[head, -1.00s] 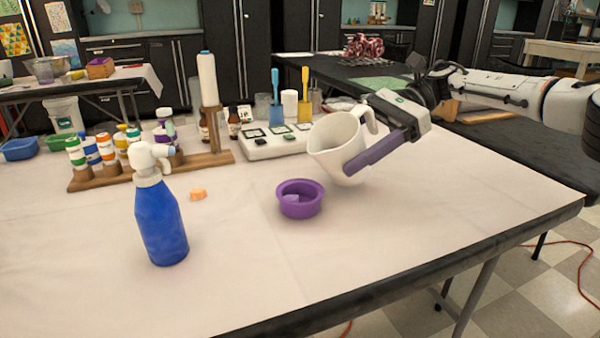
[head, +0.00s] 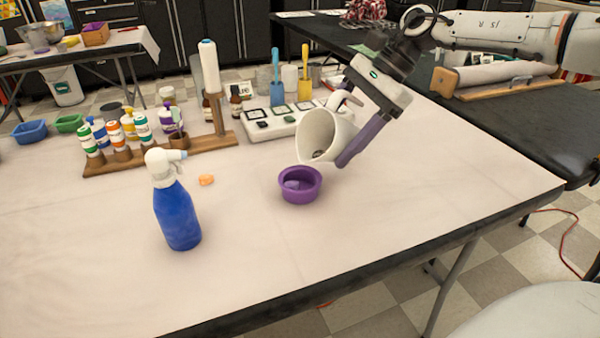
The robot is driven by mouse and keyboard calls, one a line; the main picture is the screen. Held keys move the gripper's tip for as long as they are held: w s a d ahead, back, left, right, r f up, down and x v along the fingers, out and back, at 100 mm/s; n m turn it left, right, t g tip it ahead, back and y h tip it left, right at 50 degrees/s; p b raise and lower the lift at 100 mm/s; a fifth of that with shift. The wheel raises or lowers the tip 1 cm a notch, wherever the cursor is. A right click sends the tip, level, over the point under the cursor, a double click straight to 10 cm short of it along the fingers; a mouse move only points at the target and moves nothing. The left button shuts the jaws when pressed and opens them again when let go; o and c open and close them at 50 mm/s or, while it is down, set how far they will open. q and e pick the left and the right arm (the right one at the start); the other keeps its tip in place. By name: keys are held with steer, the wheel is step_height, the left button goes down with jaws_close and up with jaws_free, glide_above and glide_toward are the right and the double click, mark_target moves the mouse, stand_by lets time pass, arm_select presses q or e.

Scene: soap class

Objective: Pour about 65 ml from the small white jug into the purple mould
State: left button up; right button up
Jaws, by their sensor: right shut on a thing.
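The small white jug (head: 318,138) is held above and just behind the purple mould, tilted steeply with its mouth facing left and toward me. Something small and dark shows inside its mouth; I cannot tell what. My right gripper (head: 358,142) is shut on the jug from the right, with a purple finger along its side. The purple mould (head: 300,192) stands upright on the table, and its inside shows a lighter purple patch. I cannot make out a stream between jug and mould. My left gripper is not in view.
A blue spray bottle (head: 177,215) stands at the left front, with a small orange piece (head: 206,180) behind it. A wooden rack (head: 205,143) of bottles and a white tray (head: 262,132) stand behind. The table (head: 400,225) is clear right of the mould.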

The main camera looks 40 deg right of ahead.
steer(key=shift+a+r+h, duration=0.1)
steer(key=shift+a+h, duration=0.05)
steer(key=shift+h, duration=0.45)
steer(key=shift+a+r+p, duration=0.1)
steer(key=shift+r+p, duration=0.05)
steer(key=shift+p, duration=0.2)
steer(key=shift+a+r+h, duration=0.15)
steer(key=shift+r+h, duration=0.1)
steer(key=shift+h, duration=0.45)
steer(key=shift+a+r+h, duration=0.15)
steer(key=shift+h, duration=0.15)
steer(key=shift+a+r+n+h, duration=0.15)
steer(key=shift+r+n+h, duration=0.15)
steer(key=shift+h, duration=0.1)
stand_by(0.6)
steer(key=shift+a+r, duration=0.1)
steer(key=shift+a, duration=0.05)
steer(key=shift+h+b, duration=0.3)
